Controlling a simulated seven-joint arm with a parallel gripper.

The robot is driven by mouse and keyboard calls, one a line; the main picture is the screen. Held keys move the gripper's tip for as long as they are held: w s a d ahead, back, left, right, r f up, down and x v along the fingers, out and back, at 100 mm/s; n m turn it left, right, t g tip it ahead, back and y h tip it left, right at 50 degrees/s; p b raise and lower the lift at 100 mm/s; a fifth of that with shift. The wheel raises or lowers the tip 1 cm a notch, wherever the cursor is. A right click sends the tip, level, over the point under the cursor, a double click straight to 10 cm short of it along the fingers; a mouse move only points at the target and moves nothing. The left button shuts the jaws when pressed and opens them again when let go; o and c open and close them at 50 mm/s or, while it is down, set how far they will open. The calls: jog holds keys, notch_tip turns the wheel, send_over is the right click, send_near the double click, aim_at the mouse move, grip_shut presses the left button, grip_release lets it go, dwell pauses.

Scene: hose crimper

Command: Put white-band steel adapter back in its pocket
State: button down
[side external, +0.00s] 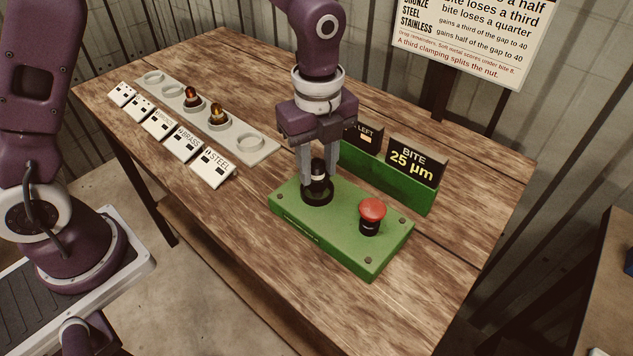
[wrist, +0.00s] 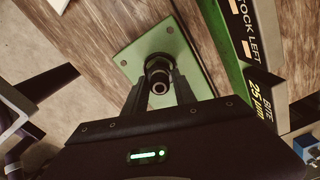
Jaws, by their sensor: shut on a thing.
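My gripper (side external: 318,178) points down over the green crimper base (side external: 345,243) and is shut on the steel adapter (side external: 318,170). The adapter is dark and upright, with a pale band. Its lower end is at the dark round socket (side external: 317,196) on the base; I cannot tell how deep it sits. In the wrist view the adapter (wrist: 159,84) is between the fingers (wrist: 158,88), seen end-on. The grey pocket strip (side external: 207,118) lies at the left. Its end pocket (side external: 250,142), nearest the STEEL card (side external: 212,168), is empty.
Two amber-topped adapters (side external: 192,99) (side external: 218,115) stand in middle pockets; two far pockets (side external: 153,77) are empty. A red button (side external: 372,212) rises from the base. Behind it stand a "BITE 25 µm" display (side external: 413,160) and another display. Bare wood lies between strip and base.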

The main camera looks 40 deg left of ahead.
aim_at(318, 161)
jog(key=shift+r, duration=2.35)
jog(key=w+a+f+n, duration=0.1)
jog(key=w+a+n, duration=0.1)
jog(key=a, duration=1)
jog(key=w+a+f+n, duration=0.1)
jog(key=a+f+n, duration=0.1)
jog(key=a, duration=0.9)
jog(key=shift+f, duration=3.4)
